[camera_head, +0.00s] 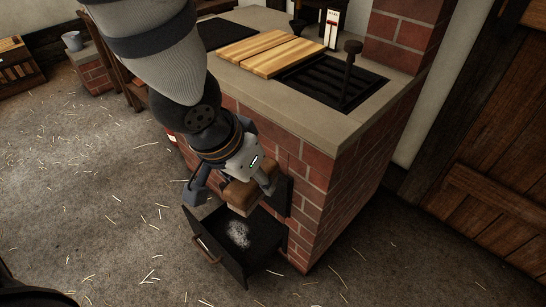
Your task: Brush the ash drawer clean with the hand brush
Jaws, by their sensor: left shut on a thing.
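The ash drawer (258,262) is a dark metal box pulled out from the brick stove near the floor, with a handle on its front. A patch of pale grey ash (239,234) lies inside it. My left gripper (232,190) is shut on the hand brush (241,194), a brown block with pale bristles below. It holds the brush over the drawer's back part, close to the stove front. Whether the bristles touch the drawer floor I cannot tell. My right gripper is not in view.
The brick stove (340,185) has a stone top with a wooden board (268,52) and a black grate (331,82). Straw bits lie on the grey floor (90,200). A wooden door (490,170) stands at right. The floor in front is open.

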